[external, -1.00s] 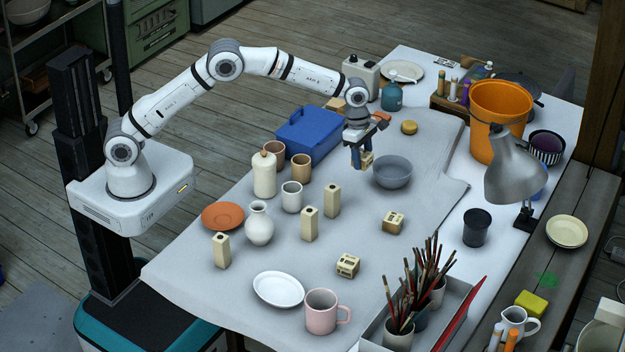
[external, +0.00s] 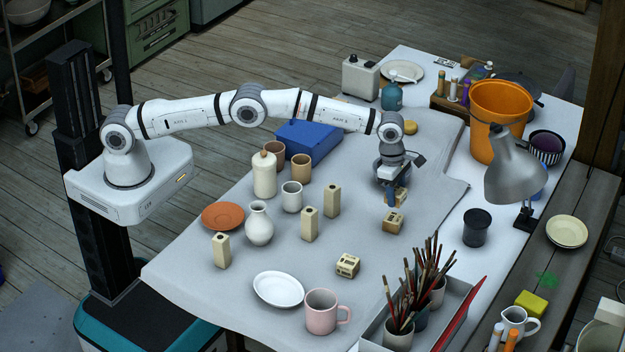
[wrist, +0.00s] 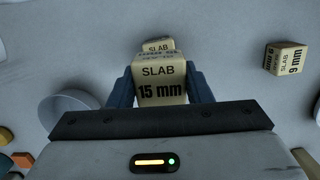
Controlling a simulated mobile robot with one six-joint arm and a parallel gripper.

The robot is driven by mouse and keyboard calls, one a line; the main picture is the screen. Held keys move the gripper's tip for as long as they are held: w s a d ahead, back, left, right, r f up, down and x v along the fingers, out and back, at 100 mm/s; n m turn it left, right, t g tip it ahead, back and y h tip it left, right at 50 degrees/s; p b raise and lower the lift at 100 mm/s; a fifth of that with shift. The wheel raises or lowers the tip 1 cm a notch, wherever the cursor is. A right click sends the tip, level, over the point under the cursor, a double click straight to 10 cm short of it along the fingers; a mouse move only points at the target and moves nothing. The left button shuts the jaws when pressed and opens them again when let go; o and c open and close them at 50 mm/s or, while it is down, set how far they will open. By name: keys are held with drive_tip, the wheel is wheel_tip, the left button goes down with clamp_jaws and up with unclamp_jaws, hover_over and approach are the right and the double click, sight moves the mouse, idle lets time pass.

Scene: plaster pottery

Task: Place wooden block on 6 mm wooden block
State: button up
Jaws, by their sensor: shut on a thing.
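My gripper (external: 394,194) is shut on a wooden block (external: 402,196). In the wrist view this held block (wrist: 161,92) reads "SLAB 15 mm" and sits between both blue fingers (wrist: 161,84). Another wooden block (external: 393,222) rests on the table just below the held one. In the wrist view this lower block (wrist: 157,45) is mostly hidden behind the held one. Only "SLAB" shows on it; its thickness figure is hidden. I cannot tell whether the two blocks touch. A third block (external: 347,265) lies nearer the front; in the wrist view a block marked "9 mm" (wrist: 285,59) is at right.
A grey bowl (wrist: 62,117) is close at left in the wrist view, mostly hidden by my gripper outside. Upright cream blocks (external: 309,224) stand left of the held block. A brush tray (external: 455,320) and dark cup (external: 476,227) lie front and right. Table around the lower block is clear.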

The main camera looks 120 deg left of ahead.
sight(394, 217)
drive_tip(key=shift+f+p, duration=0.45)
drive_tip(key=shift+f, duration=2.3)
drive_tip(key=shift+f, duration=0.1)
drive_tip(key=shift+f, duration=0.2)
drive_tip(key=o, duration=1)
drive_tip(key=shift+r, duration=0.15)
